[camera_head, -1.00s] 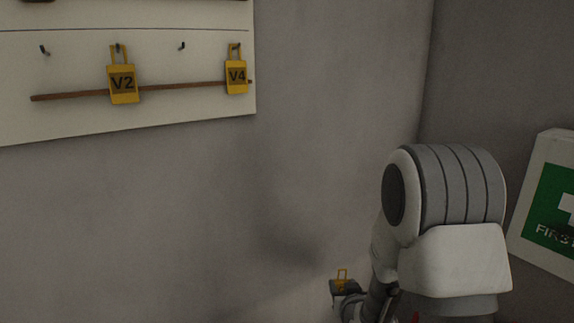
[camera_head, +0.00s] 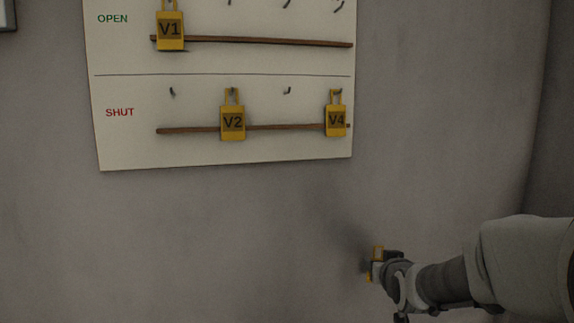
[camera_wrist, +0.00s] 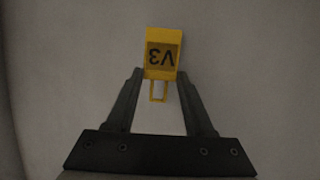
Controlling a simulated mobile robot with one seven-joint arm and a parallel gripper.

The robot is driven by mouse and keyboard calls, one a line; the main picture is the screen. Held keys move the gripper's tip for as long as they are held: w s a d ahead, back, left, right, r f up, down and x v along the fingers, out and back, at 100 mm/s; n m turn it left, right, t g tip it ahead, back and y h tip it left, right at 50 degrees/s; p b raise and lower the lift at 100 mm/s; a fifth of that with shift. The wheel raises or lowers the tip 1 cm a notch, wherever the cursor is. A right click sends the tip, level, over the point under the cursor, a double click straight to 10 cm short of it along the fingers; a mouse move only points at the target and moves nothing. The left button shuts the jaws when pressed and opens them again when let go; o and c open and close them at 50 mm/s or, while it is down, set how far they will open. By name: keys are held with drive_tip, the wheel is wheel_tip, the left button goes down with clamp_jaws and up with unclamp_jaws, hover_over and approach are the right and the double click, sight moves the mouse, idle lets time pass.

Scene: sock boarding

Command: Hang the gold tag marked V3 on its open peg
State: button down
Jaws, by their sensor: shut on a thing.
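The gold tag marked V3 (camera_wrist: 162,52) is held between the fingertips of my gripper (camera_wrist: 158,78) in the wrist view, its lettering upside down there. In the head view my gripper (camera_head: 384,263) is at lower right, below and right of the board, with part of the gold tag (camera_head: 377,254) showing. The white board (camera_head: 130,155) has an OPEN row above and a SHUT row below. In the OPEN row, tag V1 (camera_head: 170,30) hangs at left and the pegs to its right, one being a bare peg (camera_head: 287,4), are cut by the top edge.
In the SHUT row, tag V2 (camera_head: 233,122) and tag V4 (camera_head: 336,121) hang on pegs. A bare peg (camera_head: 172,91) is at left and another bare peg (camera_head: 287,91) is between them. Brown rails run behind the tags. The wall between board and gripper is clear.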

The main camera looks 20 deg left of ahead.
drive_tip(key=s+a+r+n+y, duration=0.1)
drive_tip(key=s+a+r, duration=0.2)
drive_tip(key=r, duration=0.4)
drive_tip(key=s+a+r+y, duration=0.1)
drive_tip(key=s+a+r, duration=0.2)
drive_tip(key=r, duration=0.5)
drive_tip(key=s+a+r+n+y, duration=0.1)
drive_tip(key=s+a+r, duration=0.2)
drive_tip(key=r, duration=0.4)
drive_tip(key=s+r+n+g+y, duration=0.1)
drive_tip(key=s+r+n, duration=0.1)
drive_tip(key=s+r, duration=1.2)
drive_tip(key=shift+s+r+g, duration=0.15)
drive_tip(key=shift+s+g, duration=0.25)
drive_tip(key=shift+s, duration=0.2)
drive_tip(key=shift+w+a, duration=0.1)
drive_tip(key=shift+a, duration=0.05)
drive_tip(key=w+a+p, duration=0.1)
drive_tip(key=w+a, duration=0.2)
drive_tip(key=w, duration=0.2)
drive_tip(key=w+a+p, duration=0.2)
drive_tip(key=w+a, duration=0.1)
drive_tip(key=w, duration=0.2)
drive_tip(key=w+a+f+p, duration=0.1)
drive_tip(key=w+a+p, duration=0.1)
drive_tip(key=w, duration=0.3)
drive_tip(key=shift+w+a, duration=0.15)
drive_tip(key=shift+a, duration=0.55)
drive_tip(key=shift+f, duration=0.1)
